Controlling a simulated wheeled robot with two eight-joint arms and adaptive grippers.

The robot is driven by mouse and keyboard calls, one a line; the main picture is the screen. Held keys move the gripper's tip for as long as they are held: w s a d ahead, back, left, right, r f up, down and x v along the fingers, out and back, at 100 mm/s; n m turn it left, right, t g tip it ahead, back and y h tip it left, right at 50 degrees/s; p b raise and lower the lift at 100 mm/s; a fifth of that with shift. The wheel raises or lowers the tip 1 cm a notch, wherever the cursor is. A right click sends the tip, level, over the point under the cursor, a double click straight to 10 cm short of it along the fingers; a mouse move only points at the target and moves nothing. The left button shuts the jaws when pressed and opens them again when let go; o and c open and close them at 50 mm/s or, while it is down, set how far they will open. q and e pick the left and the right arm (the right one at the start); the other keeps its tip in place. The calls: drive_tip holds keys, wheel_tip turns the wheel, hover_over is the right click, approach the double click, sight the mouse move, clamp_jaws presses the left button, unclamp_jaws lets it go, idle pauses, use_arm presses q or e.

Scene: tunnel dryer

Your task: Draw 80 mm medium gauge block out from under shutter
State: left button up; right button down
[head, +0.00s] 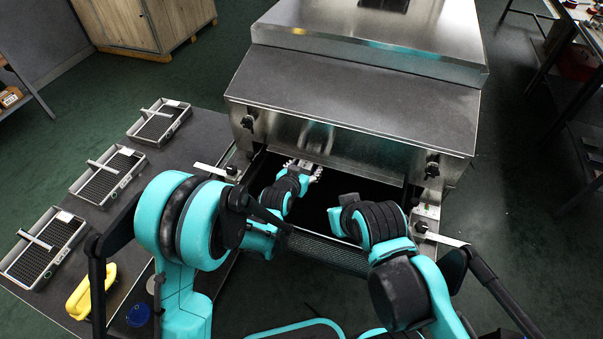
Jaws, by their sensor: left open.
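The steel shutter (370,152) spans the front of the tunnel dryer, above a dark opening. My left gripper (308,168) is at the shutter's lower edge, left of the middle of the opening. It is open, with its pale fingers partly hidden by its own wrist. My right arm bends over the right part of the opening, and its fingers cannot be made out.
A dark table at left holds several grey trays with handles, one of them nearest the dryer (160,122), a yellow object (92,291) and a blue disc (138,315). Black knobs (432,167) flank the opening. Shelving stands at right; the floor between is clear.

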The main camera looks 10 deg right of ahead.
use_arm(q)
drive_tip(key=shift+w+d+f, duration=0.15)
drive_tip(key=shift+w, duration=0.05)
clamp_jaws()
drive_tip(key=shift+s, duration=0.15)
drive_tip(key=shift+s+a+b, duration=0.35)
drive_tip(key=shift+s+a, duration=0.45)
drive_tip(key=shift+s, duration=0.35)
drive_tip(key=shift+s+a+b, duration=0.35)
drive_tip(key=shift+s+a, duration=0.45)
drive_tip(key=shift+s, duration=0.3)
